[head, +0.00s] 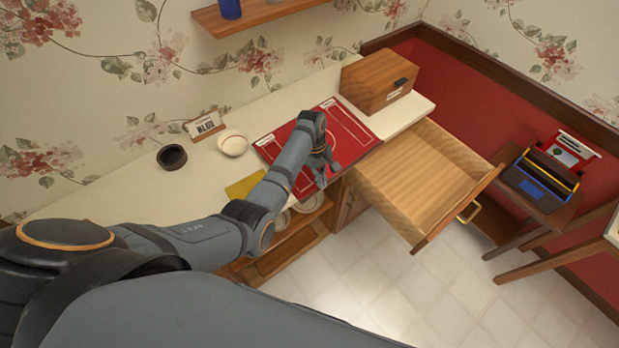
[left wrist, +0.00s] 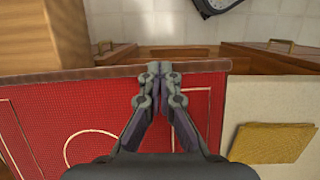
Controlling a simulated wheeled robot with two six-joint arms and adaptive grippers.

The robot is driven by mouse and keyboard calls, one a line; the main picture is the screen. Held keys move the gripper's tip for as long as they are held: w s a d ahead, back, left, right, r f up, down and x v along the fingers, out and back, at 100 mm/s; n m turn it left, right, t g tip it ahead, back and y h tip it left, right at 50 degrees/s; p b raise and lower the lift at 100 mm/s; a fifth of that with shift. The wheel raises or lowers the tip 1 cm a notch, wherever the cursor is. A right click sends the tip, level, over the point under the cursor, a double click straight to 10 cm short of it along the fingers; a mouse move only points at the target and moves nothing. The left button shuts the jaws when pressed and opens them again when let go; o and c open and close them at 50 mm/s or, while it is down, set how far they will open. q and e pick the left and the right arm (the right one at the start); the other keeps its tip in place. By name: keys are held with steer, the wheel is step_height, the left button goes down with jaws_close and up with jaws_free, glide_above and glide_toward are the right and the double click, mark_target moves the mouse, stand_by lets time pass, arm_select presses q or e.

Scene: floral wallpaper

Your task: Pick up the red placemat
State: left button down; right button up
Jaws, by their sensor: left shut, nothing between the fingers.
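The red placemat (head: 350,139) lies on the light counter, with white line markings on it. In the left wrist view the red placemat (left wrist: 60,117) fills the left and middle, and its brown edge strip runs along the counter's front edge. My left gripper (head: 321,180) is over the front edge of the placemat, reaching down from the left. In the left wrist view my left gripper (left wrist: 160,68) has its fingertips together at that brown strip, with nothing between them. Part of the placemat is hidden behind my arm in the head view. My right gripper does not show.
A wooden box (head: 378,82) stands behind the placemat. An open, empty drawer (head: 425,176) juts out at the right. A white bowl (head: 233,144), dark cup (head: 172,157), small sign (head: 206,124) and yellow cloth (head: 246,187) are on the counter. A shelf (head: 262,14) hangs above.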

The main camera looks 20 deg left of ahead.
arm_select(q)
steer(key=shift+w+a+f, duration=0.1)
steer(key=shift+f, duration=0.05)
steer(key=shift+w, duration=0.1)
steer(key=v, duration=1.2)
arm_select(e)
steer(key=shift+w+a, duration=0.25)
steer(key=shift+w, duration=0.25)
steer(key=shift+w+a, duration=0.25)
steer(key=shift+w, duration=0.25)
